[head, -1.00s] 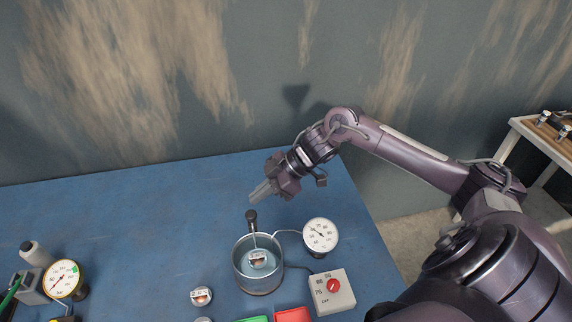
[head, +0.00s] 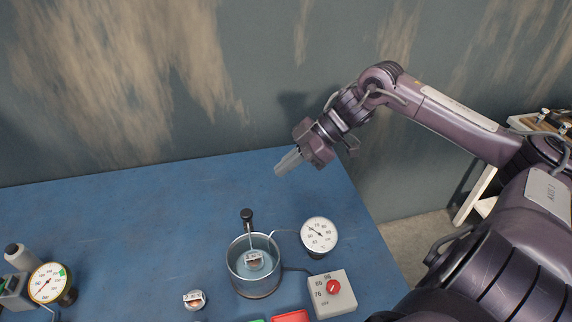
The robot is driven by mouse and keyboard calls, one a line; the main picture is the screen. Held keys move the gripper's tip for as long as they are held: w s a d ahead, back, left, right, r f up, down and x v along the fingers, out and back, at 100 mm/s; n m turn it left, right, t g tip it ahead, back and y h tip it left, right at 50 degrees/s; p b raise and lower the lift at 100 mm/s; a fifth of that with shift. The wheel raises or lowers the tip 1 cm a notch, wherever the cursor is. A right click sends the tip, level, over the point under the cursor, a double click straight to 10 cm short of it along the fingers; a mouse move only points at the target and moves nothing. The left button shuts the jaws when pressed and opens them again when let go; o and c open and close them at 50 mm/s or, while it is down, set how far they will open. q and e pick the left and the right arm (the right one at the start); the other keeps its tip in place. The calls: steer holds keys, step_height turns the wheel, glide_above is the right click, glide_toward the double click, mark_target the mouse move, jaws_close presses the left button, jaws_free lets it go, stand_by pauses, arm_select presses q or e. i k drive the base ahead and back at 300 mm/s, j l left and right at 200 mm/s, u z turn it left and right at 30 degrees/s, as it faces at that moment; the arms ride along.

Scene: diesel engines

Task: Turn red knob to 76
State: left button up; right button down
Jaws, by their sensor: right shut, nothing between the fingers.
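The red knob (head: 333,287) sits on a pale grey control box (head: 334,305) at the lower right of the blue table. The exact pointer direction is too small to read. My right gripper (head: 284,168) is shut and empty, held above the far part of the table, up and left of the knob and well apart from it. My left gripper is not in view.
A metal pot (head: 254,268) with a small labelled part inside stands left of the box. A white dial thermometer (head: 319,234) stands behind the box. A pressure gauge (head: 50,283) is at far left. The middle-left of the blue table (head: 130,220) is clear.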

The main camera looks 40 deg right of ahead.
mark_target(334, 287)
steer(key=k+l, duration=0.25)
steer(key=k, duration=0.2)
steer(key=k+l, duration=0.25)
steer(key=k, duration=0.25)
steer(key=k+l, duration=0.25)
steer(key=k, duration=0.2)
